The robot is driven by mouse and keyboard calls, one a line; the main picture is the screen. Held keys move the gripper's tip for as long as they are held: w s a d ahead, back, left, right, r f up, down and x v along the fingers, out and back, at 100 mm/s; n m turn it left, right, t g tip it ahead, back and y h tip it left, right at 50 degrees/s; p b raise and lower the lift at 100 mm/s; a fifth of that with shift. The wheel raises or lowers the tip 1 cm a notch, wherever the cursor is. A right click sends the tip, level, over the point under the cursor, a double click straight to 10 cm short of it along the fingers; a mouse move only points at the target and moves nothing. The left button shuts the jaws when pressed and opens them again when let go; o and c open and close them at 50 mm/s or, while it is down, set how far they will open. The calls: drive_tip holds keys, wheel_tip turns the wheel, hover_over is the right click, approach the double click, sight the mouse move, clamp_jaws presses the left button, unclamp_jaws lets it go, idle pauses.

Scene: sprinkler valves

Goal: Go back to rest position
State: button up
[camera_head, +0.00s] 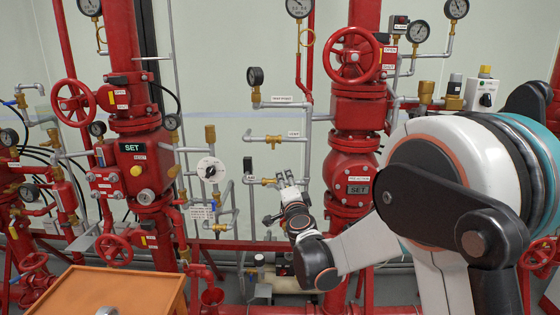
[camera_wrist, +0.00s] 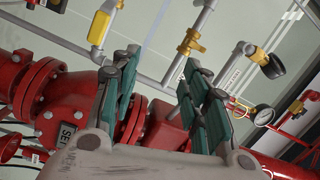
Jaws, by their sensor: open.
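My gripper (camera_head: 284,186) shows in the head view at the end of my arm, in front of the thin grey pipes between the two red valve columns. In the wrist view my gripper (camera_wrist: 155,85) has its green-padded fingers spread apart with nothing between them. Beyond the fingers are a grey pipe and a brass valve (camera_wrist: 190,42). A brass valve with a yellow lever (camera_wrist: 99,28) is at the upper left of that view. My arm reaches in from the right of the head view and hides part of the right column's lower section.
Red valve columns with handwheels stand at the left (camera_head: 138,150) and centre right (camera_head: 356,130). Several gauges, such as one at the middle (camera_head: 255,75), stick out on pipes. An orange cabinet (camera_head: 125,290) stands at the lower left. Thin pipes lie close around my gripper.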

drive_tip(key=s+d+r+n+g+y, duration=0.2)
drive_tip(key=s+r+n, duration=0.25)
drive_tip(key=s, duration=0.35)
drive_tip(key=s+d+r+n+g+y, duration=0.1)
drive_tip(key=s+r+n+g, duration=0.15)
drive_tip(key=s+n, duration=0.4)
drive_tip(key=s+d+f+g+h, duration=0.2)
drive_tip(key=s+d+f, duration=0.2)
drive_tip(key=s, duration=0.6)
drive_tip(key=s+d+f+n+g+h, duration=0.1)
drive_tip(key=s+d+f, duration=0.3)
drive_tip(key=s, duration=0.6)
drive_tip(key=s+d+f+n+g+h, duration=0.1)
drive_tip(key=s+d+f+g+h, duration=0.1)
drive_tip(key=s+d, duration=0.4)
drive_tip(key=s+f+g, duration=0.1)
drive_tip(key=s+f, duration=0.1)
drive_tip(key=s, duration=0.2)
drive_tip(key=shift+s+d+f+g+h, duration=0.2)
drive_tip(key=shift+s+d+g+h, duration=0.1)
drive_tip(key=shift+s+d+g, duration=0.1)
